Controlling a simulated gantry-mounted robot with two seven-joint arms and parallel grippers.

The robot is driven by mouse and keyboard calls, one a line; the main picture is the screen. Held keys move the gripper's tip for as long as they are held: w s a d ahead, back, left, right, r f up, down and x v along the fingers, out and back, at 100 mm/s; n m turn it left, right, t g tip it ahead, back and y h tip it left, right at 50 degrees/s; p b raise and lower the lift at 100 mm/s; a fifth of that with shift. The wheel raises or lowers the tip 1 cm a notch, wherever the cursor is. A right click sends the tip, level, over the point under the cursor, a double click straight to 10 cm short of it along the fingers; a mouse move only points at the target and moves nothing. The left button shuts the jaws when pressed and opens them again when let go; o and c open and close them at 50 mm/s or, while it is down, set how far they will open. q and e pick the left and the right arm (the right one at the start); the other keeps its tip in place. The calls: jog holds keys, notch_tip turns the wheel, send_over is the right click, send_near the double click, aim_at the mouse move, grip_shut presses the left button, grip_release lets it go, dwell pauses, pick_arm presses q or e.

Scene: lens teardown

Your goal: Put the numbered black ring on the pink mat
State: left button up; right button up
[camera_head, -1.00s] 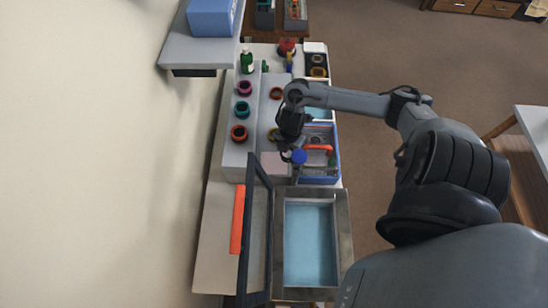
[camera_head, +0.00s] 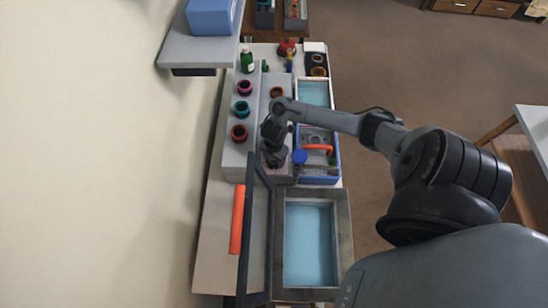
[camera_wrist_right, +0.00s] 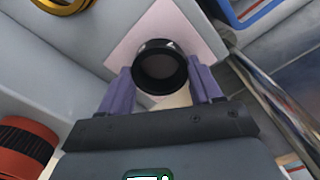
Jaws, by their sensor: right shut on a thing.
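The black ring (camera_wrist_right: 160,47) is between the two purple fingers of my right gripper (camera_wrist_right: 160,86) in the right wrist view. Small pale marks show on its rim. The gripper is shut on it. The pink mat (camera_wrist_right: 130,44) lies behind the ring in that view, with the ring over its lower middle part. I cannot tell whether the ring touches the mat. In the head view my right gripper (camera_head: 271,157) covers the ring and most or all of the mat. My left gripper is not in view.
Several coloured rings, such as a red-brown one (camera_head: 239,133), stand on the grey step to the left. A blue-rimmed tray (camera_head: 320,181) with tools is close on the right. A metal basin (camera_head: 343,225) and a dark upright frame (camera_head: 246,230) are nearer.

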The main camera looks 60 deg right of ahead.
jog(key=shift+f, duration=0.1)
jog(key=o, duration=1)
jog(key=shift+o, duration=0.2)
notch_tip(320, 180, up, 12)
jog(key=p, duration=0.3)
jog(key=shift+p, duration=0.4)
